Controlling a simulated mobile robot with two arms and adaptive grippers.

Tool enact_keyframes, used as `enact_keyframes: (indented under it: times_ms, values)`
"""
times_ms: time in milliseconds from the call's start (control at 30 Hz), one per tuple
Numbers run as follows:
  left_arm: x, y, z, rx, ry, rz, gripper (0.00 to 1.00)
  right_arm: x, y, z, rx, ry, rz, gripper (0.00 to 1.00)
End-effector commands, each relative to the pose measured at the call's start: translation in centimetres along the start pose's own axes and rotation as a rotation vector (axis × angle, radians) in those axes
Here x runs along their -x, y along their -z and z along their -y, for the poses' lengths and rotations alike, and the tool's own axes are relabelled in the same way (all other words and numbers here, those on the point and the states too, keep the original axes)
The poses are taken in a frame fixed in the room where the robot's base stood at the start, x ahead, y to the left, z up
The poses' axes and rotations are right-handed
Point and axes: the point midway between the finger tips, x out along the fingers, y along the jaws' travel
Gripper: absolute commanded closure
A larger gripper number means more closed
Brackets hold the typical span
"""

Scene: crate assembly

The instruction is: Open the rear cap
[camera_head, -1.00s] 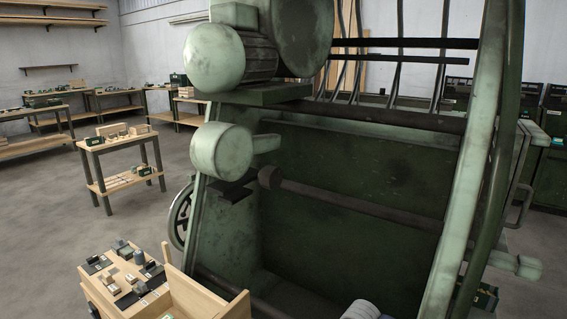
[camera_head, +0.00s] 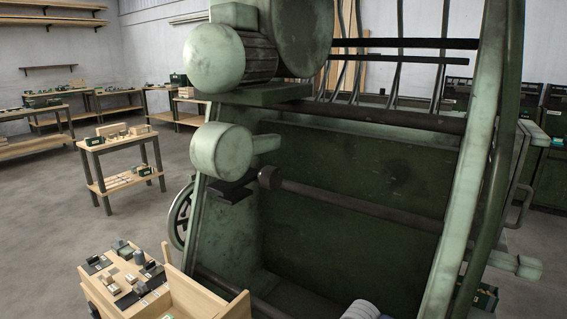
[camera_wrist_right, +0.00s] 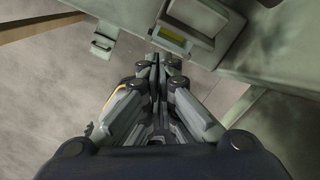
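In the right wrist view my right gripper (camera_wrist_right: 160,66) has its two fingers close together, with nothing visible between them. A pale green-grey machine part crosses the top of that view. It carries a raised boxy piece (camera_wrist_right: 203,18) with a yellow label (camera_wrist_right: 173,36), just beyond and right of the fingertips. A small bracket-like latch (camera_wrist_right: 103,44) sits at the upper left, apart from the fingers. I cannot tell which of these is the rear cap. The large green machine (camera_head: 350,190) fills the head view. My left gripper is not in view, and no right gripper shows in the head view.
A wooden bench with small parts (camera_head: 125,280) stands at the machine's lower left. A small table (camera_head: 122,160) is farther left. A handwheel (camera_head: 181,215) sticks out at the machine's left side. The concrete floor (camera_head: 60,215) at the left is clear.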

Motion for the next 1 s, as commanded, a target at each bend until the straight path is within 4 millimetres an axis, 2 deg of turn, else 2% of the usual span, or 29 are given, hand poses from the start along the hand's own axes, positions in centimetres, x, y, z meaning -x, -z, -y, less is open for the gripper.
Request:
enact_keyframes:
  times_ms: [800, 1000]
  values:
    - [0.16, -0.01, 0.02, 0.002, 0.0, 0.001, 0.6, -0.61, 0.0, 0.0, 0.0, 0.0, 0.0, 1.0]
    - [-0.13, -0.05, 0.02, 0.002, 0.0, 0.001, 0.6, -0.7, -0.51, 0.3, -0.001, 0.001, 0.0, 1.0]
